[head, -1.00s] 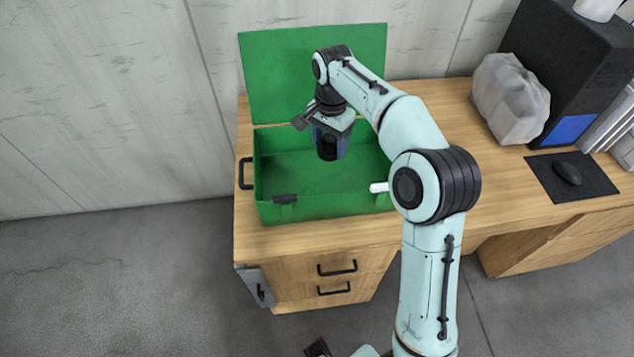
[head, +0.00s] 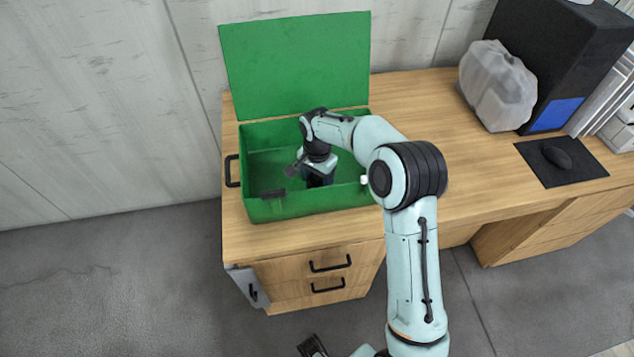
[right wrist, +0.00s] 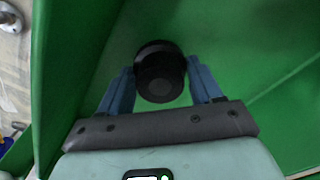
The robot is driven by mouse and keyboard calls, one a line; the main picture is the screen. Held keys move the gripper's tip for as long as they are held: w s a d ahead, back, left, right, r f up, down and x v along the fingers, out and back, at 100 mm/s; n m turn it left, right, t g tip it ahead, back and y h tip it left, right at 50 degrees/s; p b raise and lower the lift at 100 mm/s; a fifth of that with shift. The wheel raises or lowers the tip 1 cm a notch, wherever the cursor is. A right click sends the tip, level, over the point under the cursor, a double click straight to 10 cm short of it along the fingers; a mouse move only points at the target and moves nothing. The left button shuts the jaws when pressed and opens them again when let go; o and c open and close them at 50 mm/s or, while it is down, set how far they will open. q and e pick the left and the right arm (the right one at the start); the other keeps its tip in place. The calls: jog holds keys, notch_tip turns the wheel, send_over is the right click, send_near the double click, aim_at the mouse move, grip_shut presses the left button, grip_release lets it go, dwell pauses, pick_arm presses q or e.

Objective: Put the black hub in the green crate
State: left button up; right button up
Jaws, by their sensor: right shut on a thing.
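The green crate (head: 290,206) stands on the wooden desk with its lid (head: 297,65) raised against the wall. My right gripper (head: 318,177) reaches down inside the crate, below the rim level. It is shut on the black hub, a dark round piece (right wrist: 160,72) seen between the two blue fingers in the right wrist view. Green crate walls surround it there. In the head view the hub is mostly hidden by the gripper and is hard to make out; I cannot tell whether it touches the crate floor.
A small white piece (head: 364,180) shows at the crate's right side, partly behind my arm. A grey wrapped lump (head: 497,86), a black computer case (head: 565,62) and a mouse (head: 557,157) on a dark pad are at the right. The desk between is clear.

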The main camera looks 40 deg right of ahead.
aim_at(317, 177)
jog(key=shift+f, duration=0.9)
jog(key=shift+f, duration=0.1)
jog(key=shift+f, duration=0.1)
jog(key=o, duration=1.5)
jog(key=shift+o, duration=0.2)
notch_tip(317, 177, up, 12)
jog(key=shift+r+p, duration=0.2)
jog(key=shift+p, duration=0.4)
